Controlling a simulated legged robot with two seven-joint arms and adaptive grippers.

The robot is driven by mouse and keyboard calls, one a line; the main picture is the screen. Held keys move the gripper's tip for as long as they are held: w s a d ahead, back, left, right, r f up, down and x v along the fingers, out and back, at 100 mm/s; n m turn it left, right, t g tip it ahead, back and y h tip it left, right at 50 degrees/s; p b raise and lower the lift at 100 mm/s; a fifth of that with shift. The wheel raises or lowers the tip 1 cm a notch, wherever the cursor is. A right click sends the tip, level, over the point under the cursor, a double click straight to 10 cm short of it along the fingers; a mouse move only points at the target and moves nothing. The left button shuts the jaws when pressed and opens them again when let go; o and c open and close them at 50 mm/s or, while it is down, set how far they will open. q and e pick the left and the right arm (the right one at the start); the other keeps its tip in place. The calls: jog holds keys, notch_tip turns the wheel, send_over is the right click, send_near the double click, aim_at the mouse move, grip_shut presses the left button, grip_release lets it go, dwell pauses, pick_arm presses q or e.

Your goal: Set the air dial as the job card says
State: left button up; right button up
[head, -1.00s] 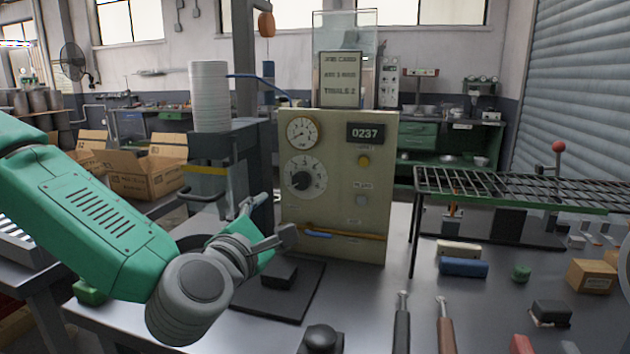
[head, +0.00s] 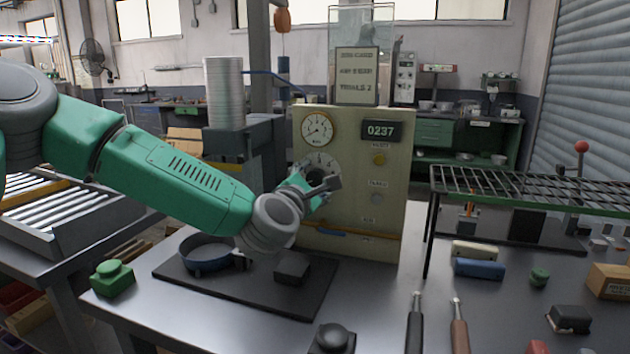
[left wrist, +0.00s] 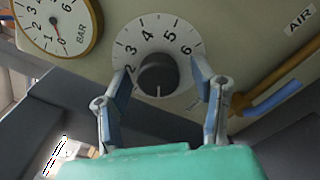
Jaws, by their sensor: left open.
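The air dial (left wrist: 158,75) is a dark round knob on a white numbered scale (left wrist: 150,32), on the front of a cream control panel (head: 350,225). In the left wrist view the knob lies between the two fingers of my left gripper (left wrist: 160,85), which are open with a gap on each side. In the head view the left gripper (head: 325,190) covers part of the dial. The job card (head: 357,75) stands on top of the panel; its small text is hard to read, with "TRIALS 2" on the last line. My right gripper is not in view.
A pressure gauge (head: 317,128) and a display reading 0237 (head: 380,131) sit above the dial. A pan (head: 205,255) and a dark block (head: 292,268) rest on a black mat (head: 240,297). A wire rack (head: 530,187) stands at the right.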

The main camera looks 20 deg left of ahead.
pick_arm(q)
jog(key=shift+w, duration=0.1)
jog(key=c, duration=1.2)
jog(key=shift+o, duration=0.4)
